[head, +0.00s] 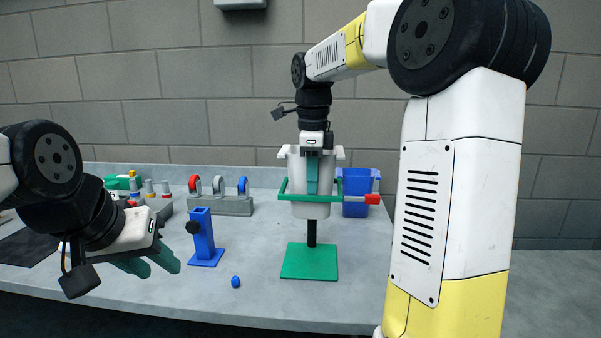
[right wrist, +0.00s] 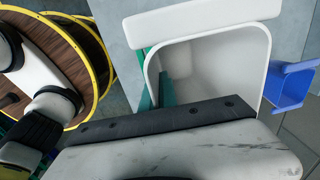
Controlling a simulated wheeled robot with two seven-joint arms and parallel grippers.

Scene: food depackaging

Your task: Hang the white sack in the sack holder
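The white sack (head: 312,205) is upright inside the green frame of the sack holder (head: 310,262), which has a black post and a green base. Its side tabs show above the frame. My right gripper (head: 313,175) points down at the sack, with a teal finger in front of its near wall. In the right wrist view the sack's open mouth (right wrist: 215,65) shows, with teal on both sides of one wall; the gripper looks shut on that wall. My left gripper (head: 148,264) is open and empty over the table at the left.
A blue stand (head: 202,240) and a small blue piece (head: 236,282) are left of the holder. A grey block with coloured rings (head: 220,205) stands behind. A blue bin (head: 357,188) is behind the sack at right. My right arm hides the table's right side.

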